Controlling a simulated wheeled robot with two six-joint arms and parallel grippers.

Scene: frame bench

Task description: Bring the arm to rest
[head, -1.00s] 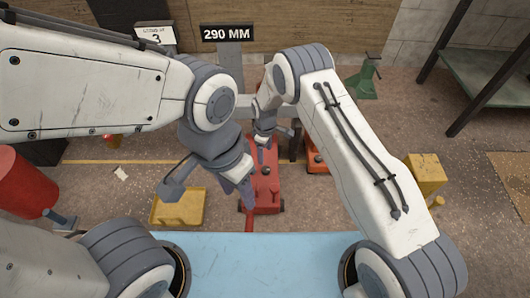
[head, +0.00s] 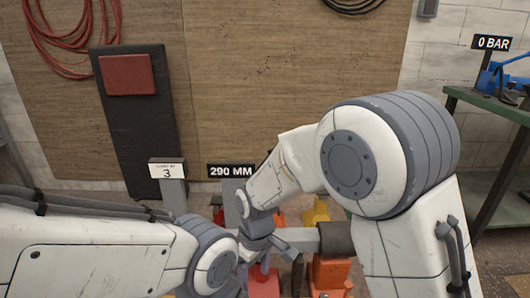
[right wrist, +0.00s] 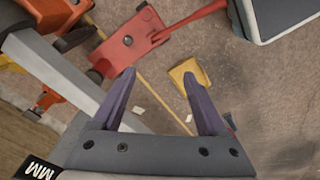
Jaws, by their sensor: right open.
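My right arm comes in from the right in the head view, bent at a large elbow, with its wrist pointing down near the middle. My right gripper (head: 264,262) is at its lower end, above a red jack (head: 263,287). In the right wrist view its two purple fingers (right wrist: 160,80) stand wide apart with nothing between them; the red jack (right wrist: 125,45) lies beyond them. My left arm comes in from the left, low in the head view, close beside the right gripper. The left gripper is cut off by the bottom edge.
A grey beam (head: 299,238) on a post with a 290 MM sign (head: 231,171) stands close by my right wrist. An orange jack (head: 330,273) is to its right. A green bench (head: 490,105) stands at the right.

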